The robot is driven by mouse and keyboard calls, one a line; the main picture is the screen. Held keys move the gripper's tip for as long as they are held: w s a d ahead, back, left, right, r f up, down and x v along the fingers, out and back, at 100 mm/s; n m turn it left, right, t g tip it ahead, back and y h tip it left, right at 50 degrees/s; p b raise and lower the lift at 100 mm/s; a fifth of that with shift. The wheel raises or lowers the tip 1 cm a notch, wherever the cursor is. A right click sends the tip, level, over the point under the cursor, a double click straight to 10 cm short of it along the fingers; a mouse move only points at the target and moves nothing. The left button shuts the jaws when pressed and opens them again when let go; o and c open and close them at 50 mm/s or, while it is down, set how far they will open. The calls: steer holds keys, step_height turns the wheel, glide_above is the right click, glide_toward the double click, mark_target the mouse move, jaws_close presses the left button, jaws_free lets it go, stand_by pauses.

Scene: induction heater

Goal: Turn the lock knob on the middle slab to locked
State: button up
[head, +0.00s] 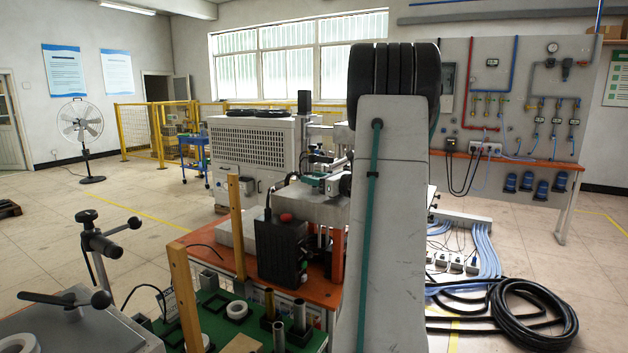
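My gripper is not in view; my own pale grey arm link stands upright in the middle of the head view and hides what lies behind it. A light grey slab-like block (312,205) sits on the orange bench, partly hidden by my arm. I cannot tell whether it is the middle slab, and no lock knob can be made out on it. At the lower left, a grey machine top (120,338) carries a black lever handle with a ball end (62,300). A black T-shaped handle (108,232) stands on a tilted post behind it.
The orange bench (205,238) holds a black control box with a red button (283,245). A green board (215,305) in front carries metal cylinders and white rings, beside two wooden posts (186,300). A coiled black hose (535,315) lies on the floor at right. Floor at left is mostly clear.

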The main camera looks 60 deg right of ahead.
steer(key=c, duration=0.6)
steer(key=shift+a, duration=0.15)
steer(key=shift+c, duration=0.2)
steer(key=shift+m+h, duration=0.3)
steer(key=shift+h, duration=0.1)
steer(key=m+g+h, duration=0.1)
steer(key=m+h, duration=0.2)
steer(key=h, duration=0.2)
steer(key=shift+m+g+h, duration=1.5)
steer(key=shift+m+h, duration=0.3)
steer(key=shift+h, duration=0.5)
